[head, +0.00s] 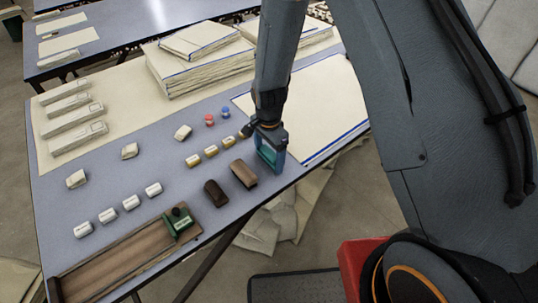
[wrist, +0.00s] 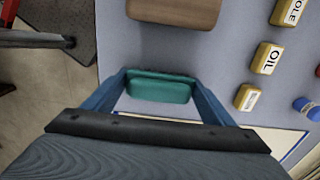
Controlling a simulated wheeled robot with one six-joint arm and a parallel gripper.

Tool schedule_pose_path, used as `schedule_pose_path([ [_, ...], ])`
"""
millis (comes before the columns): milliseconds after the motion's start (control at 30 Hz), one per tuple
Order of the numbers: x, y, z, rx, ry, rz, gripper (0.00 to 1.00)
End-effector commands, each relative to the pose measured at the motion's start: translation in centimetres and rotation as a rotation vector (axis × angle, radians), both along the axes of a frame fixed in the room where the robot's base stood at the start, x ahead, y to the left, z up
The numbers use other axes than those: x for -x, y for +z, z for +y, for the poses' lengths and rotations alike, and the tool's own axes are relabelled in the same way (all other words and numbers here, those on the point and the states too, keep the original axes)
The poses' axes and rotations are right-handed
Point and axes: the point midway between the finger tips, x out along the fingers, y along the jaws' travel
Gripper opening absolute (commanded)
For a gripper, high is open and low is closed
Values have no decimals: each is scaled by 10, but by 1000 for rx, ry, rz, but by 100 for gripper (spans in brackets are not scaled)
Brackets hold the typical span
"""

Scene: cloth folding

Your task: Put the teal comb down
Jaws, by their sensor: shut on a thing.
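The teal comb (wrist: 160,88) is held between the two blue fingers of my gripper (wrist: 160,82) in the wrist view. In the head view my gripper (head: 271,158) points down over the table near its front edge, and the teal comb (head: 267,152) shows between the fingers. I cannot tell whether the comb touches the table top. A brown block (head: 243,174) lies just left of my gripper, and it also shows ahead of the comb in the wrist view (wrist: 174,10).
A darker brown block (head: 215,193), several yellow-labelled blocks (head: 211,151) and red and blue pieces (head: 209,120) stand nearby. A blue-edged cloth (head: 320,95) lies behind. A wooden tray (head: 110,262) with a green item (head: 177,222) is at front left. Bare grey table (head: 140,170) lies between.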

Motion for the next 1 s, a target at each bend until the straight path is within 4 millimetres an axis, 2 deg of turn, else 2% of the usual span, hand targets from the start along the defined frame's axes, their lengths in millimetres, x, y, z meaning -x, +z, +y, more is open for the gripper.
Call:
schedule_pose_path([
  [400, 0, -5, 0, 0, 0, 0, 57],
  [433, 0, -5, 0, 0, 0, 0, 83],
  [500, 0, -4, 0, 0, 0, 0, 94],
  [533, 0, -4, 0, 0, 0, 0, 96],
  [833, 0, -3, 0, 0, 0, 0, 96],
  [1000, -1, 7, 0, 0, 0, -2, 96],
])
